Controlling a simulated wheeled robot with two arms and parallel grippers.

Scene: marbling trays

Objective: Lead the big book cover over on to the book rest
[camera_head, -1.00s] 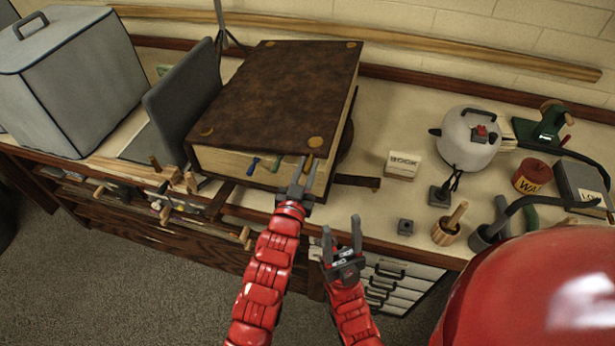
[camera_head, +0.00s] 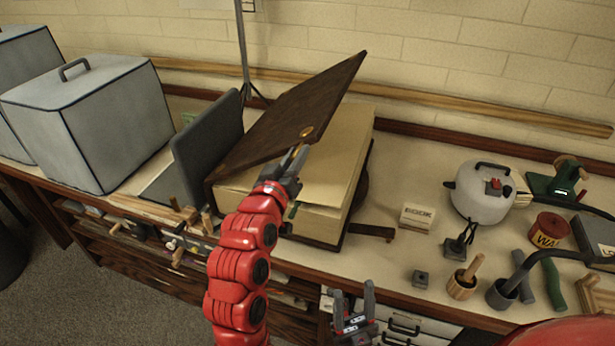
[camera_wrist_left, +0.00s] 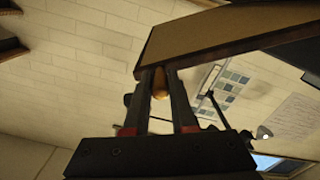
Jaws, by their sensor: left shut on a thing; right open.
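The big book's brown cover (camera_head: 300,105) is partly raised, tilted up from its hinge on the left, with the pale page block (camera_head: 345,140) showing beneath it. My left gripper (camera_head: 298,158) is shut on the cover's near free corner, by a brass corner piece. In the left wrist view the gripper (camera_wrist_left: 165,90) holds the cover edge (camera_wrist_left: 200,45), with the brass piece between the fingers. The grey book rest (camera_head: 208,140) stands upright at the left of the book. My right gripper (camera_head: 354,300) is open and empty, low in front of the bench.
A grey covered box (camera_head: 95,125) stands left of the rest. A white kettle-like pot (camera_head: 483,190), a small BOOK sign (camera_head: 425,218), a red tin (camera_head: 548,230) and tools lie to the right. A thin stand (camera_head: 243,50) rises behind the book.

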